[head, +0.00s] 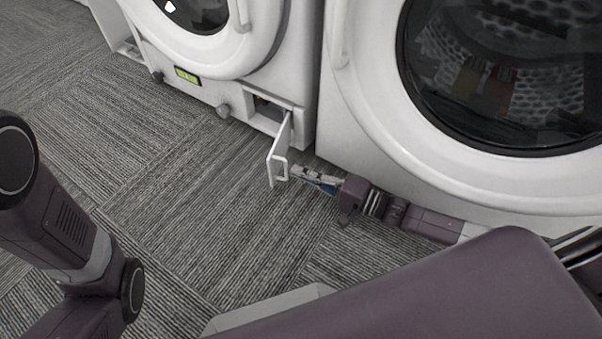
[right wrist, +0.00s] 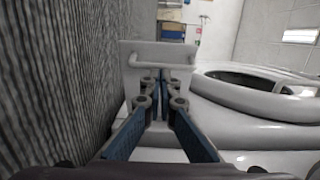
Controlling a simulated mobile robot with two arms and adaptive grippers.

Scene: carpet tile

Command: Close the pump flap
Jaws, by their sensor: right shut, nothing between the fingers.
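The pump flap (head: 280,149) is a white panel standing open at the lower right corner of the left washing machine. It swings out from the dark pump opening (head: 269,108) and has a handle on its outer face. My right gripper (head: 298,173) is shut and empty, low over the carpet, just right of the flap's handle side. In the right wrist view the flap (right wrist: 131,70) stands ahead of the shut fingers (right wrist: 160,85), its handle facing them. I cannot tell whether the fingertips touch it. My left gripper is out of view.
The left washing machine (head: 212,50) stands behind the flap. A second machine (head: 352,110) with a large round door stands close to my right arm. The carpet (head: 190,200) left of the flap is clear.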

